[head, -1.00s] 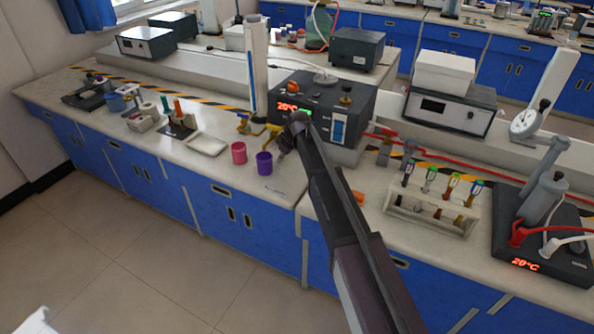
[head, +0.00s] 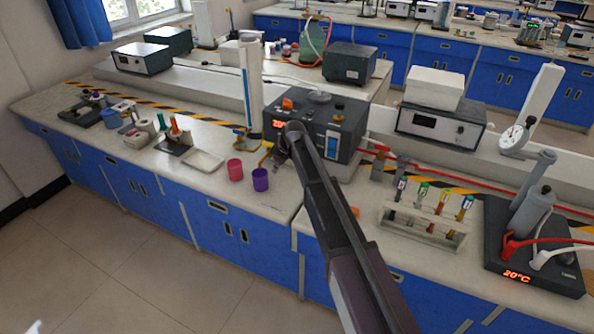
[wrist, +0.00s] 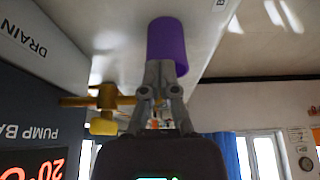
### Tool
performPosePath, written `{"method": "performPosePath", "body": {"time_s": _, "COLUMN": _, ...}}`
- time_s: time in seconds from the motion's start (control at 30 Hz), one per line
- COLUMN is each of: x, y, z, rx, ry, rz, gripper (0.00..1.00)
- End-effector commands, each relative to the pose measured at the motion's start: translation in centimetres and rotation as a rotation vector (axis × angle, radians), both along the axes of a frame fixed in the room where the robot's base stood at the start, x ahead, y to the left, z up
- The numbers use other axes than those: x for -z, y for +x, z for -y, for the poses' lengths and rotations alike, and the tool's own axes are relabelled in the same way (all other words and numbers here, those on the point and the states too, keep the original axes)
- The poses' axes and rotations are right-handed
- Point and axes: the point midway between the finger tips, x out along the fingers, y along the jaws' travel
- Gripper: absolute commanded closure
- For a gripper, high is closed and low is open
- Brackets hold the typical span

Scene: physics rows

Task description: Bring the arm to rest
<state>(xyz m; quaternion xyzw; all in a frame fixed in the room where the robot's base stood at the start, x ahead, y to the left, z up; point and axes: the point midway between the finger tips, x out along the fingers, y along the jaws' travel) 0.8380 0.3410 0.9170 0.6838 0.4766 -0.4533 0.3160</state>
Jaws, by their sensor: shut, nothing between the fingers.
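My arm reaches forward in the head view, and my gripper (head: 279,158) is near the black instrument box, partly hidden by my own arm. In the wrist view, which is upside down, the fingers of my gripper (wrist: 165,64) are shut with nothing between them. The purple cup (head: 260,180) stands on the bench just to the left of and below my gripper in the head view. It also shows beyond the fingertips in the wrist view (wrist: 168,32); I cannot tell the gap there.
A pink cup (head: 235,169) stands left of the purple one. The black box (head: 345,125) with a red display and a yellow tap (wrist: 104,100) are close to my gripper. A tube rack (head: 424,228) stands at right. A white tray (head: 203,162) lies at left.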

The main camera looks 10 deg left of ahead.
Motion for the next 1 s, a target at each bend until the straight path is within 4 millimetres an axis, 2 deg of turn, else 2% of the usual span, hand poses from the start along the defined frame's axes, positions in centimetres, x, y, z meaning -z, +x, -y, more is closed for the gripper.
{"method": "performPosePath", "body": {"time_s": 0.2, "x": 0.0, "y": -0.3, "z": 0.5, "rx": 0.01, "ry": -0.002, "rz": -0.004, "gripper": 1.0}}
{"method": "performPosePath", "body": {"time_s": 0.37, "x": 0.1, "y": -1.9, "z": 3.1, "rx": 0.071, "ry": -0.016, "rz": -0.029, "gripper": 1.0}}
{"method": "performPosePath", "body": {"time_s": 0.47, "x": 0.2, "y": -3.7, "z": 6.2, "rx": 0.149, "ry": -0.033, "rz": -0.057, "gripper": 1.0}}
{"method": "performPosePath", "body": {"time_s": 0.67, "x": 0.4, "y": -9.3, "z": 14.3, "rx": 0.383, "ry": -0.084, "rz": -0.14, "gripper": 1.0}}
{"method": "performPosePath", "body": {"time_s": 0.8, "x": 0.5, "y": -14.2, "z": 20.2, "rx": 0.578, "ry": -0.123, "rz": -0.201, "gripper": 1.0}}
{"method": "performPosePath", "body": {"time_s": 1.0, "x": 0.5, "y": -21.8, "z": 27.6, "rx": 0.865, "ry": -0.18, "rz": -0.277, "gripper": 1.0}}
